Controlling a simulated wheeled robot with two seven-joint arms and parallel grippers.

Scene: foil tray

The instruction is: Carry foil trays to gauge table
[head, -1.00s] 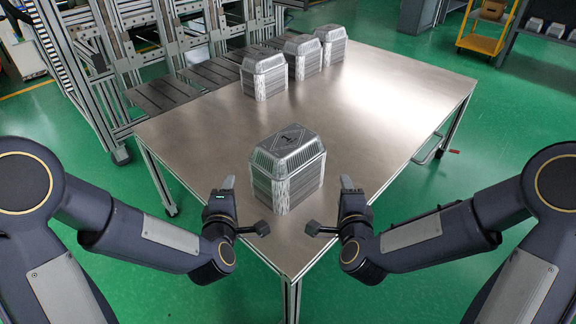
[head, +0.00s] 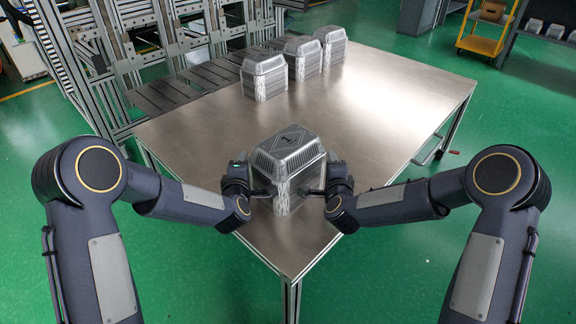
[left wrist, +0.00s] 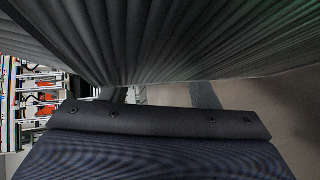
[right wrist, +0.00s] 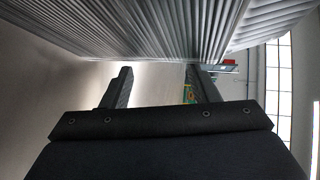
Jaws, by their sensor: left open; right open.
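A stack of foil trays (head: 290,152) stands on the near corner of the metal table (head: 385,150). My left gripper (head: 256,190) is open at the stack's left side. My right gripper (head: 322,190) is open at its right side. The stack's ribbed side fills the top of the left wrist view (left wrist: 150,40) and of the right wrist view (right wrist: 170,30). Whether the fingers touch the stack is hard to tell. Three more stacks stand at the table's far end: one in front (head: 264,78), one in the middle (head: 303,58), one farthest (head: 330,47).
Metal frames with a slatted conveyor (head: 165,95) stand along the table's far left side. A yellow cart (head: 484,35) and a grey shelf (head: 545,45) are at the back right. The table's middle and right are clear, with green floor around it.

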